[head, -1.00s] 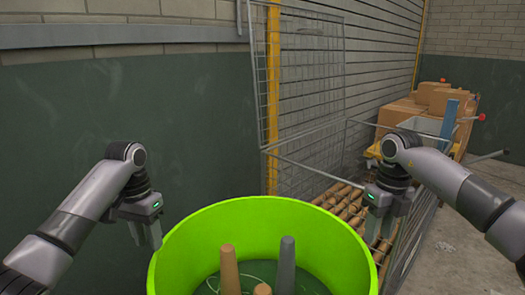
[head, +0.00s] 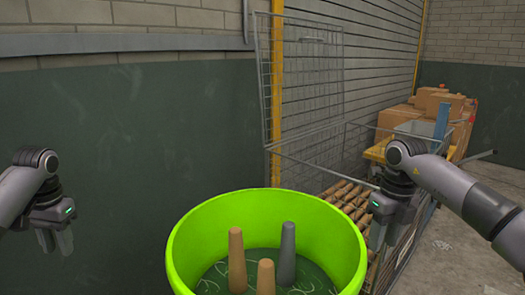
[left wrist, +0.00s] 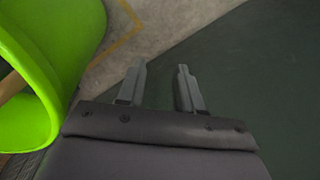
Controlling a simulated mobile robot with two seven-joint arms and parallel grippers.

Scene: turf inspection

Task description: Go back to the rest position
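My left gripper (head: 55,242) hangs at the far left of the head view, well apart from the green bin. In the left wrist view its two fingers (left wrist: 160,88) are spread with nothing between them. My right gripper (head: 383,238) hangs just right of the bin's rim, fingers down. Its fingers look apart and empty. The bright green round bin (head: 190,250) stands in front of me. Inside it stand two tan tapered posts (head: 237,262) (head: 266,278) and a grey one (head: 287,255). The bin also shows in the left wrist view (left wrist: 75,35).
Cardboard boxes (head: 440,103) are stacked at the back right. A dark green wall (head: 130,150) lies behind my left gripper, with clear space around it.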

